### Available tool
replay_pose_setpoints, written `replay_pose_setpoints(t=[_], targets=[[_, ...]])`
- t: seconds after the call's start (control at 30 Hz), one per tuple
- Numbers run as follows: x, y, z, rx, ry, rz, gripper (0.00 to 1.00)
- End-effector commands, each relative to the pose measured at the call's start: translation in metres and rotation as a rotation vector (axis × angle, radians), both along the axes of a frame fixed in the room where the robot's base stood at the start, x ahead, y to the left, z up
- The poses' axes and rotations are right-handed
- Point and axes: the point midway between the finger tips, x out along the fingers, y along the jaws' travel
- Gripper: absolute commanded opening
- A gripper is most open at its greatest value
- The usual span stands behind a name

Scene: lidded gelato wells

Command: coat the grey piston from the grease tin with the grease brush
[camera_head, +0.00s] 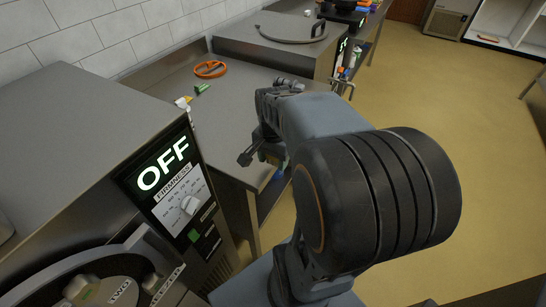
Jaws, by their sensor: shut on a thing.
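My gripper (262,138) is over the right part of the steel counter (222,115), seen from behind and largely covered by my own arm. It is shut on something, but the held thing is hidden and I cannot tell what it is. I cannot make out the grey piston, the grease tin or the grease brush.
An orange ring-shaped thing (210,69) and a small green item (202,89) lie on the counter, with a yellow-and-white item (183,103) at its left. A steel machine reading OFF (162,165) stands at front left. A lidded unit (285,42) stands behind. Floor (450,110) at right is clear.

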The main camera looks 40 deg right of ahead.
Motion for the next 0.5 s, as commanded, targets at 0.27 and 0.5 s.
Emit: replay_pose_setpoints(t=[0.27,0.5], targets=[[0.000,0.000,-0.018,0.000,0.001,0.000,0.34],[0.000,0.000,-0.019,0.000,0.000,0.000,0.68]])
